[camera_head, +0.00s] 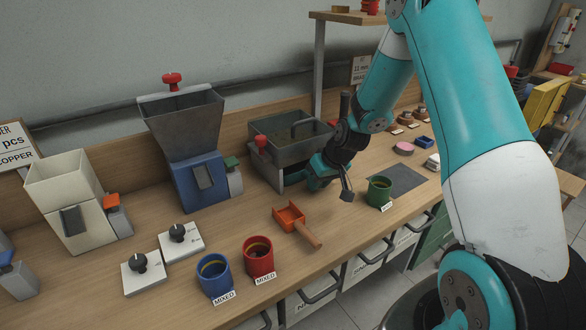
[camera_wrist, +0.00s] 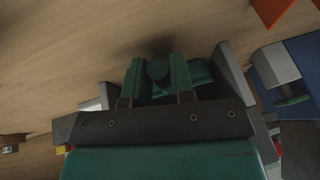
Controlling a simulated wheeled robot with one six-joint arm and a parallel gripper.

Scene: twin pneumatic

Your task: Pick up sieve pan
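The grey metal pan (camera_head: 293,151), which looks like the sieve pan, sits at the back of the bench with a raised arched handle. My gripper (camera_head: 316,176) is low at the pan's front right corner; my arm hides part of that corner. In the wrist view my gripper's two green fingers (camera_wrist: 158,84) stand apart. A round dark green piece (camera_wrist: 157,69) shows between them with narrow gaps, and I cannot tell what it belongs to. A grey wall lies just right of the fingers.
An orange scoop (camera_head: 290,218) lies in front of the pan. A blue-based hopper (camera_head: 199,182) stands left. Red (camera_head: 258,257) and blue mugs (camera_head: 214,276) stand near the front edge.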

